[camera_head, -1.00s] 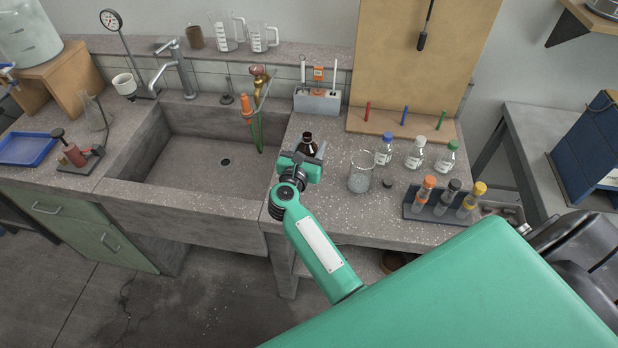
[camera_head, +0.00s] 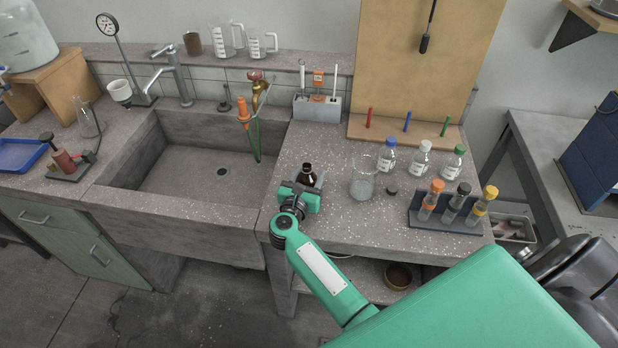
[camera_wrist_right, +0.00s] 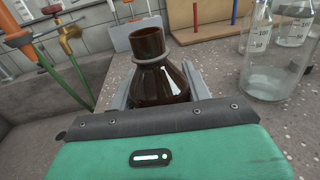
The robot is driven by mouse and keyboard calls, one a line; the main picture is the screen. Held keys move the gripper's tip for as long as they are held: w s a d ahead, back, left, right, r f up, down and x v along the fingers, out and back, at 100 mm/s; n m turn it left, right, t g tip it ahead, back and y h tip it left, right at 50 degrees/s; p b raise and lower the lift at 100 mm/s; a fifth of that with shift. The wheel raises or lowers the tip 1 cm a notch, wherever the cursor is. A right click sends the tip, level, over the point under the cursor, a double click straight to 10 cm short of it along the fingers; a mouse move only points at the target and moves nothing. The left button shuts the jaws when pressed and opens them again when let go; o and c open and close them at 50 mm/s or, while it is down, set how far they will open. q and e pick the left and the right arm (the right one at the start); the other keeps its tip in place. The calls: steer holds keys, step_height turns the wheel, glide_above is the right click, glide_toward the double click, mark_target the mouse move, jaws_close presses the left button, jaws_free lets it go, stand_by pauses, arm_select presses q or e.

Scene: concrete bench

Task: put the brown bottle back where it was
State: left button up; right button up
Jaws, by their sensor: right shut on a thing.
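The brown bottle (camera_head: 308,175) is dark glass with an open neck and stands upright at the bench's left part, just right of the sink. My right gripper (camera_head: 311,183) is shut around its body. In the right wrist view the bottle (camera_wrist_right: 160,75) sits between the two grey fingers of the gripper (camera_wrist_right: 161,88), its lower part hidden behind the gripper's body. I cannot tell whether its base touches the bench. My left gripper is not in view.
Several capped bottles (camera_head: 420,158) and a tube rack (camera_head: 447,221) are further right. The sink (camera_head: 205,178) is left.

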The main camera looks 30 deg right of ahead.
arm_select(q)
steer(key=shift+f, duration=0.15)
arm_select(e)
steer(key=shift+f, duration=0.1)
steer(key=o, duration=1.1)
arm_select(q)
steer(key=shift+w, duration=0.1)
arm_select(e)
steer(key=shift+o, duration=0.2)
steer(key=shift+r, duration=0.2)
steer(key=shift+f+b+v, duration=0.15)
steer(key=shift+b+v, duration=0.1)
steer(key=shift+v, duration=0.35)
steer(key=shift+f+b+v, duration=0.15)
steer(key=shift+b+v, duration=0.1)
steer(key=shift+v, duration=0.35)
steer(key=b+v, duration=0.1)
steer(key=v, duration=0.3)
steer(key=shift+a+r, duration=0.1)
steer(key=shift+r, duration=0.1)
steer(key=shift+s+a, duration=0.3)
steer(key=shift+s, duration=0.05)
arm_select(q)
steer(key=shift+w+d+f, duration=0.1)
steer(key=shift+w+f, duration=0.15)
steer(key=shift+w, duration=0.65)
arm_select(e)
steer(key=shift+r, duration=0.1)
